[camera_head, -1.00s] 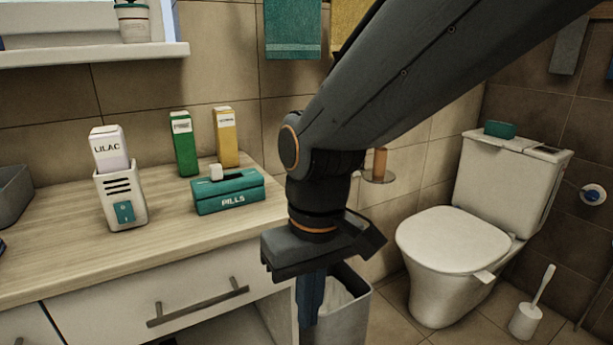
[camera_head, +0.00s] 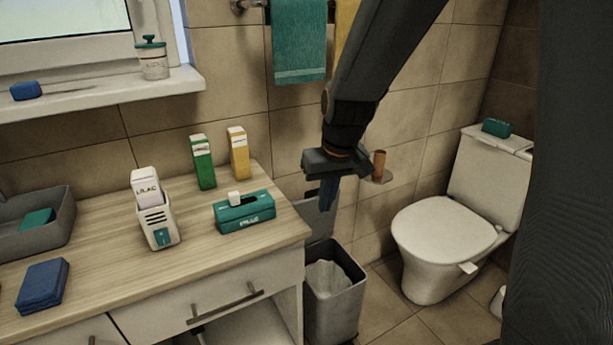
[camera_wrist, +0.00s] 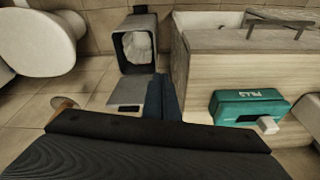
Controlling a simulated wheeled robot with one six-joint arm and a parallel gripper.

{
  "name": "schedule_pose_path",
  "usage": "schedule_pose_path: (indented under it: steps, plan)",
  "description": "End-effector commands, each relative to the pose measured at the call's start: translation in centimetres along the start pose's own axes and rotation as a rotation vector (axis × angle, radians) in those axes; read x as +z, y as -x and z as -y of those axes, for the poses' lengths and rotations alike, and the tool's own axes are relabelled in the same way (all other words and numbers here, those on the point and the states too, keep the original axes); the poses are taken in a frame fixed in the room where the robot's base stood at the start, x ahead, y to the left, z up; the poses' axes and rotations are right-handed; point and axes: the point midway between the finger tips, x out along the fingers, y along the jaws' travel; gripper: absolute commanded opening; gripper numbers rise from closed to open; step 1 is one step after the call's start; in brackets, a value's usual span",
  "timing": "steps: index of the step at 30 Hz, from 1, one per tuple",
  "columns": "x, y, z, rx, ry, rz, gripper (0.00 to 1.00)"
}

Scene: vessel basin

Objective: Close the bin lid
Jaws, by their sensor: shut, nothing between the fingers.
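The grey bin (camera_head: 332,314) stands on the floor beside the counter's right end, with a white liner (camera_head: 326,277) inside. Its lid (camera_head: 318,217) is open, standing up at the back of the bin near the wall. In the wrist view the open bin (camera_wrist: 151,60) is at the top, with its lid (camera_wrist: 128,90) below it. My gripper (camera_head: 328,202) is shut and empty, pointing down in front of part of the lid in the head view. In the wrist view its dark fingers (camera_wrist: 165,92) are just right of the lid; contact cannot be told.
The counter (camera_head: 110,272) is to the left, with a teal pills box (camera_head: 245,212) near its right end. A toilet (camera_head: 440,238) stands to the right. A small wall shelf with a brown cup (camera_head: 379,162) is close to my gripper. Towels (camera_head: 299,42) hang above.

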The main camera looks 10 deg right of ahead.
Motion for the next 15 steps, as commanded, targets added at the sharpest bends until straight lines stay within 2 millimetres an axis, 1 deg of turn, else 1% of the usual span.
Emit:
schedule_pose_path:
  steps: [1,5,6,8,9,12,15]
  plan:
    - [-2.3,-0.7,-0.3,-0.005,0.009,-0.008,0.0]
    - [-8.4,-2.5,-1.0,-0.017,0.043,-0.046,0.0]
    - [-10.3,-3.2,-1.2,-0.021,0.054,-0.057,0.0]
    - [-13.2,-4.4,-1.8,-0.025,0.07,-0.078,0.0]
    - [-15.0,-5.2,-2.1,-0.027,0.083,-0.092,0.0]
    - [-19.3,-7.4,-3.0,-0.032,0.111,-0.127,0.0]
    - [-22.6,-9.5,-3.8,-0.034,0.137,-0.157,0.0]
